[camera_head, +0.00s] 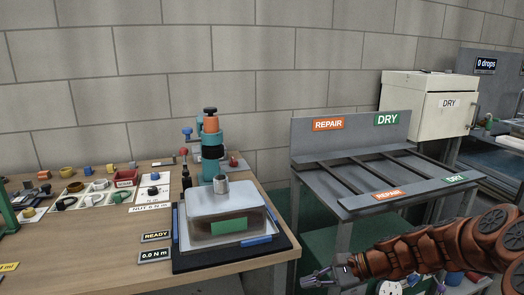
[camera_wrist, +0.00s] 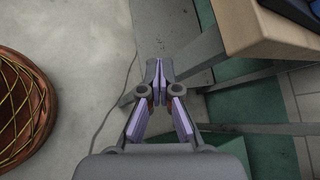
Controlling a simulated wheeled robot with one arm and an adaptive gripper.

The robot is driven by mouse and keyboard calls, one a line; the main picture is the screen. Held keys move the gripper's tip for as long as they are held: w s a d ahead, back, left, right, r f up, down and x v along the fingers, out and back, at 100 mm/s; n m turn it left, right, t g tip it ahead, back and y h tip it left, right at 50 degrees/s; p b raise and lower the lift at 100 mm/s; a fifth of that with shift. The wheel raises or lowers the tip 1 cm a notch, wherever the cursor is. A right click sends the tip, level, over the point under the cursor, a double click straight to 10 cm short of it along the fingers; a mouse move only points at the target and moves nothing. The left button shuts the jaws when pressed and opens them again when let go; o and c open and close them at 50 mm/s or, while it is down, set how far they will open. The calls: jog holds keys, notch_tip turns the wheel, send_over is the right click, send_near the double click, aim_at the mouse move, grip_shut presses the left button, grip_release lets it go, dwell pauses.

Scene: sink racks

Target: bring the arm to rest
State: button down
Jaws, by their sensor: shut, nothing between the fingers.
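My gripper (camera_head: 319,278) is at the lower middle of the head view, at the end of my orange-brown arm, which reaches in from the right. It is low, in front of the grey rack and to the right of the wooden table. In the wrist view my gripper (camera_wrist: 159,75) shows with its two fingers together at the tips and nothing between them. It hangs over the floor, apart from the furniture.
The wooden table (camera_head: 100,262) holds a lidded box on a dark mat and several small parts. The grey rack (camera_head: 345,170) carries REPAIR and DRY labels. A cream DRY cabinet (camera_head: 400,92) stands behind. In the wrist view, a table corner (camera_wrist: 285,35) is at upper right.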

jog(key=s+a+r+n+g+h+p, duration=0.2)
jog(key=s+r+n+p, duration=0.25)
jog(key=s+r, duration=0.35)
jog(key=s+a+r+n+g+h+p, duration=0.25)
jog(key=s+r+n+p, duration=0.2)
jog(key=s+r, duration=0.35)
jog(key=s+d+r+n+h+p, duration=0.2)
jog(key=s+d+r+h+p, duration=0.1)
jog(key=s, duration=0.5)
jog(key=s+d+r+n+h+p, duration=0.2)
jog(key=s+d+r+h+p, duration=0.2)
jog(key=s+d+r+p, duration=0.2)
jog(key=shift+s+d+n+p, duration=0.3)
jog(key=shift+s+d+p, duration=0.4)
jog(key=shift+s+p, duration=0.5)
jog(key=shift+t, duration=0.25)
